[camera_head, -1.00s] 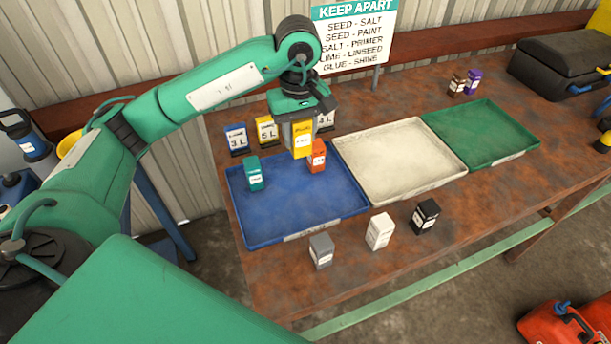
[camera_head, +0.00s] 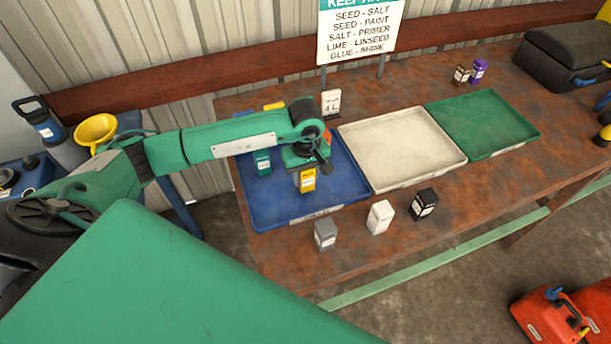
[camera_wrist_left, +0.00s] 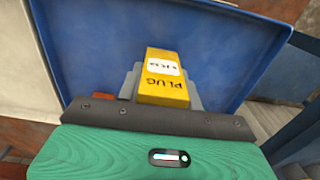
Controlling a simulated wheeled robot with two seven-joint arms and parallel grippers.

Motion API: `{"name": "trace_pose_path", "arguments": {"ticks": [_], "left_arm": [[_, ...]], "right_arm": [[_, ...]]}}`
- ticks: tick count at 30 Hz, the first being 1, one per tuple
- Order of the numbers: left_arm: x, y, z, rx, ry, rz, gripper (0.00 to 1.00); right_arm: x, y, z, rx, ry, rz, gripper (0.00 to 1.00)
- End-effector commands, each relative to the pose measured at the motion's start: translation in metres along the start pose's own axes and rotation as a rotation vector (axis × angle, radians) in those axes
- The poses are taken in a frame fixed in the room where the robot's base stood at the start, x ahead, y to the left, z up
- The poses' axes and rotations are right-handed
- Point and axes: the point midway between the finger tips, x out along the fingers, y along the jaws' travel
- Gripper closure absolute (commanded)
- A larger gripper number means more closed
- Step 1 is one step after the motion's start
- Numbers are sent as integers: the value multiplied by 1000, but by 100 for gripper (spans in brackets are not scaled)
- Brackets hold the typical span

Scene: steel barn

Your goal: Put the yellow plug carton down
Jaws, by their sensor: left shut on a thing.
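The yellow plug carton (camera_head: 308,181) is held in my left gripper (camera_head: 307,170), over the front right part of the blue tray (camera_head: 265,218). In the left wrist view the carton (camera_wrist_left: 164,72), with PLUG printed on it, sits between the grey jaws (camera_wrist_left: 165,92), with the blue tray floor (camera_wrist_left: 90,40) behind it. I cannot tell whether its base touches the tray. A teal carton (camera_head: 263,162) stands in the tray to the left of the gripper. An orange carton (camera_head: 327,135) is mostly hidden behind my wrist. My right gripper is not in view.
A cream tray (camera_head: 400,152) and a green tray (camera_head: 480,125) lie to the right. Grey (camera_head: 325,235), white (camera_head: 379,217) and black (camera_head: 423,204) cartons stand along the front of the table. A KEEP APART sign (camera_head: 360,30) stands behind.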

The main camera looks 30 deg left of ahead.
Motion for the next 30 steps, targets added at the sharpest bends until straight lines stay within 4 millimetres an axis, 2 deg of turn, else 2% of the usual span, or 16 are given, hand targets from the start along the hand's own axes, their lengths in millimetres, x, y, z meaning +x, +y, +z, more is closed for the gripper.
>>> {"name": "trace_pose_path", "arguments": {"ticks": [4, 15, 16, 19, 30], "left_arm": [[18, 0, 0, 0, 0, -1, 91], [23, 0, 0, 1, 1, 0, 91], [22, 0, 0, 1, 1, 0, 60], [22, 0, 0, 0, 1, 0, 42], [18, 0, 0, 0, 0, 0, 42]], "right_arm": [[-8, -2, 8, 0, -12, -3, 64], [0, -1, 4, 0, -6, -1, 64], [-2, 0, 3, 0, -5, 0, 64], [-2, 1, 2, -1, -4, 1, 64], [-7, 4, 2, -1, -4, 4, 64]]}}
